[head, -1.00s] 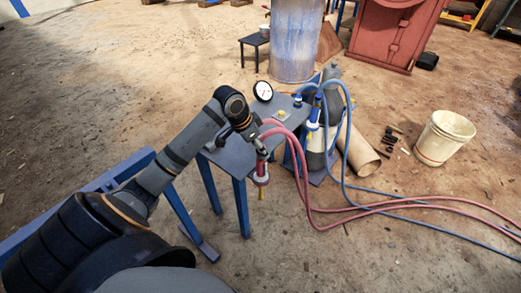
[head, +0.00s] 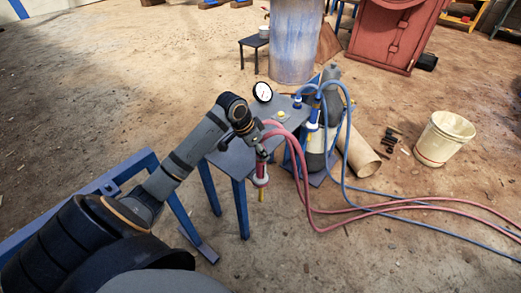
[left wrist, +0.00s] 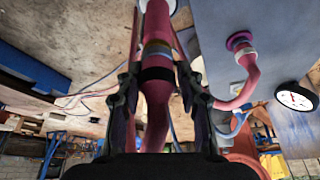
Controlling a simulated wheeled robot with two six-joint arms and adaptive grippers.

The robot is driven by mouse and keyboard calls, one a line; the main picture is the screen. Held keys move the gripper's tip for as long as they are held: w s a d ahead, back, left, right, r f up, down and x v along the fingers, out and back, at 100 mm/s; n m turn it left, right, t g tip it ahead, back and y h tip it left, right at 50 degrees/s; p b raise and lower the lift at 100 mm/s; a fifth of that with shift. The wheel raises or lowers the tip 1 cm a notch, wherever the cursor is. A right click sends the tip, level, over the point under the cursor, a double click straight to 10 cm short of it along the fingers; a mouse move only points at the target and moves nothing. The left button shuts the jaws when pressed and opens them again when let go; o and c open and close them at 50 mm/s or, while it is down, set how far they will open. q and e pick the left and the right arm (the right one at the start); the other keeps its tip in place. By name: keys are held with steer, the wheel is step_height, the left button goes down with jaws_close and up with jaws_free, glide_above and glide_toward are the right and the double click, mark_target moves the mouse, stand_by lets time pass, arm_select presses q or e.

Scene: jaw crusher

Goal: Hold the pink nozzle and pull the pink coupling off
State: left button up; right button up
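The pink nozzle (head: 261,171), with a pale ring and yellow tip, points down beside the front edge of the blue-legged bench. My left gripper (head: 260,149) reaches it from above. In the left wrist view the pink body (left wrist: 157,90), with gold and black bands, runs lengthwise between the two fingers of my left gripper (left wrist: 158,80). The fingers are apart on either side, with narrow gaps beside the pink body. I cannot tell clearly where the pink coupling ends and the nozzle begins. My right gripper is not in view.
Pink hoses (head: 307,205) and blue hoses (head: 346,140) loop beside the bench (head: 241,205) and run right over the ground. A gauge (head: 262,92) stands on the bench. A cream bucket (head: 443,138) is at right. A pink port (left wrist: 240,43) is beside the fingers.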

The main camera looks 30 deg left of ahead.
arm_select(q)
steer(key=o, duration=0.3)
steer(key=shift+o, duration=0.2)
steer(key=v, duration=1.2)
